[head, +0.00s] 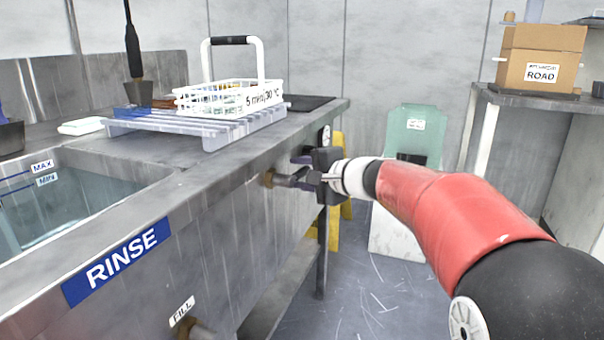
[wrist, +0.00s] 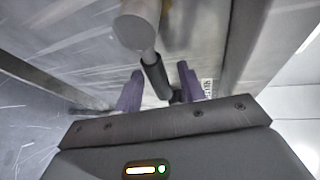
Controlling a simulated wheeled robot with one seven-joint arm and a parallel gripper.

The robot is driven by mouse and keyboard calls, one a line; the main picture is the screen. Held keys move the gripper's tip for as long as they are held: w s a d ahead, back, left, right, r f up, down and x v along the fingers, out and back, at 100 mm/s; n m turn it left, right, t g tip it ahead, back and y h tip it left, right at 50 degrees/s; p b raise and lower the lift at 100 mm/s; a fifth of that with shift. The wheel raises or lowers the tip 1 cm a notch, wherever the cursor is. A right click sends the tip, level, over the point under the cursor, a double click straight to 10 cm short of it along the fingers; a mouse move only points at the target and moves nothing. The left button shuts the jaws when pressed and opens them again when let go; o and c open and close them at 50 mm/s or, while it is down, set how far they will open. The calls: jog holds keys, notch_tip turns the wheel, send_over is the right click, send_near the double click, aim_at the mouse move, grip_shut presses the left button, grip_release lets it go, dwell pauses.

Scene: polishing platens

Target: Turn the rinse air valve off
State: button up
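The rinse air valve (head: 275,180) sticks out from the front of the grey rinse tank, right of the blue RINSE sign (head: 117,261). In the wrist view its round metal body (wrist: 136,25) is at top centre, and a lever with a dark sleeve (wrist: 155,74) runs down from it. My gripper (head: 303,170) is at the valve, and hides part of it in the head view. In the wrist view the two purple fingers of my gripper (wrist: 158,90) are apart, one on each side of the lever's end. Gaps show beside the lever; contact cannot be made out.
A second outlet (head: 195,330) labelled FILL (head: 182,311) is low on the tank front. A white basket (head: 228,97) stands on a slatted rack (head: 190,125) on the bench. A green chair-like object (head: 415,135) and a yellow stand (head: 337,215) are behind my arm.

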jog(key=shift+w+a, duration=0.1)
jog(key=shift+a, duration=0.05)
grip_shut()
